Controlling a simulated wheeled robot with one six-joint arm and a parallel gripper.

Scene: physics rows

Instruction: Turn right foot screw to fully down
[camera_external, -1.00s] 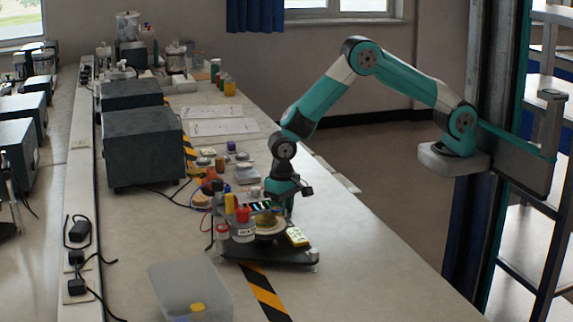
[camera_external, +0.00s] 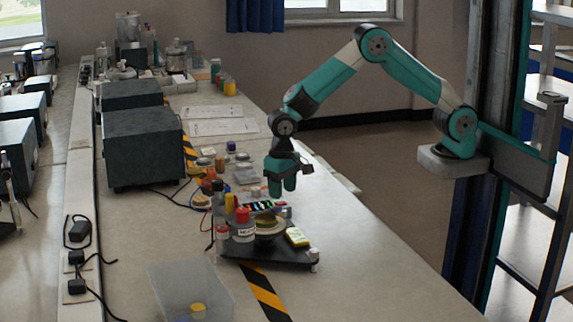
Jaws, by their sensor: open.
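A dark base plate (camera_external: 270,254) lies on the bench, carrying several items. A small pale foot screw (camera_external: 314,258) stands at its right front corner. The screws' heights are too small to read. My gripper (camera_external: 282,191) points down above the far side of the plate, behind the round piece (camera_external: 268,229) on it. Its two teal fingers are apart, with nothing visible between them. It is clear of the right foot screw, up and to the left in the picture.
A red-capped bottle (camera_external: 243,225) and a yellow-green block (camera_external: 297,237) are on or beside the plate. A clear bin (camera_external: 180,283) stands in front left. Dark instrument boxes (camera_external: 145,147) and loose cables are at left. The bench right of the plate is clear.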

